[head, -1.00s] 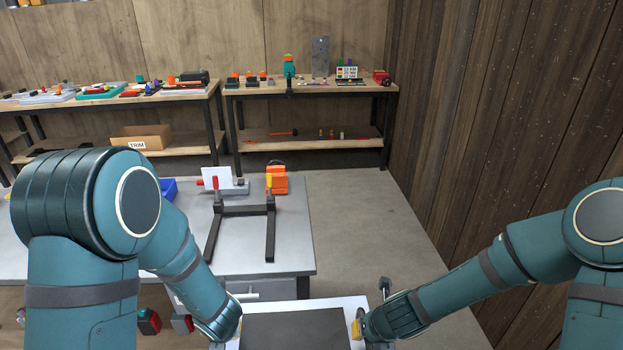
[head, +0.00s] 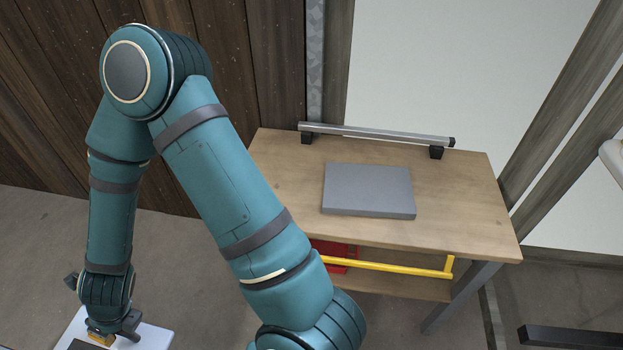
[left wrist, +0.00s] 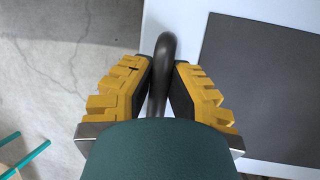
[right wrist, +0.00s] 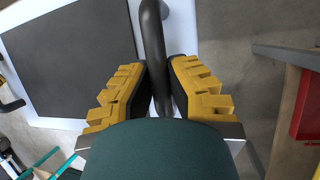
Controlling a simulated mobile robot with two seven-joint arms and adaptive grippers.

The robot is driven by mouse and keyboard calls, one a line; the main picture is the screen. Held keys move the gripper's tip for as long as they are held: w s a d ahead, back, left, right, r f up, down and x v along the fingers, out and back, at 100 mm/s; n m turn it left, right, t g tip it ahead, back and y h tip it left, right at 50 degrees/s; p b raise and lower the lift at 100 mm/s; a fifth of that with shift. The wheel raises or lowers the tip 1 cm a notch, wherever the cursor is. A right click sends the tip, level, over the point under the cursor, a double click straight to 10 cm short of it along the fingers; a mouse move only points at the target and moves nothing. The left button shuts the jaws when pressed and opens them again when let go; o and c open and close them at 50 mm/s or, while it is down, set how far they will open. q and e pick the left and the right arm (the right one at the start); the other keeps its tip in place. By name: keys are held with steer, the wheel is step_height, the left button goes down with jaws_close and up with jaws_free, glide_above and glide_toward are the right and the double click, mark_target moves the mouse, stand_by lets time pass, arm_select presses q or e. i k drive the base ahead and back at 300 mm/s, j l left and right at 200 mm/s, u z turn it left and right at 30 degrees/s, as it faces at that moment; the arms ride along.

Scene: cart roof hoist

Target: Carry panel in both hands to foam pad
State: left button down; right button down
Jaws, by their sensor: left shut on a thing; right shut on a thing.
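The panel (head: 152,338) is white with a dark grey middle; in the head view only a corner shows at the bottom left. My right gripper (head: 104,337) is at that corner, shut on a dark curved handle, clearer in the right wrist view (right wrist: 153,50). In the left wrist view my left gripper (left wrist: 161,90) is shut on the other dark handle (left wrist: 164,48) beside the panel's white border (left wrist: 190,18). The left gripper is outside the head view. The foam pad (head: 368,190), a flat grey slab, lies bare on a wooden bench, apart from the panel.
The wooden bench (head: 460,190) has a metal rail (head: 375,133) along its back edge. A yellow bar (head: 385,266) and a red object (head: 333,252) are below its top. Concrete floor lies left of the bench. A dark beam (head: 570,336) shows at bottom right.

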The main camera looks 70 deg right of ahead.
mark_target(369, 186)
steer(key=z, duration=2.3)
steer(key=i+l+z, duration=0.2)
steer(key=z, duration=0.3)
steer(key=i+l, duration=0.15)
steer(key=i, duration=0.2)
steer(key=i+l, duration=0.15)
steer(key=i, duration=0.15)
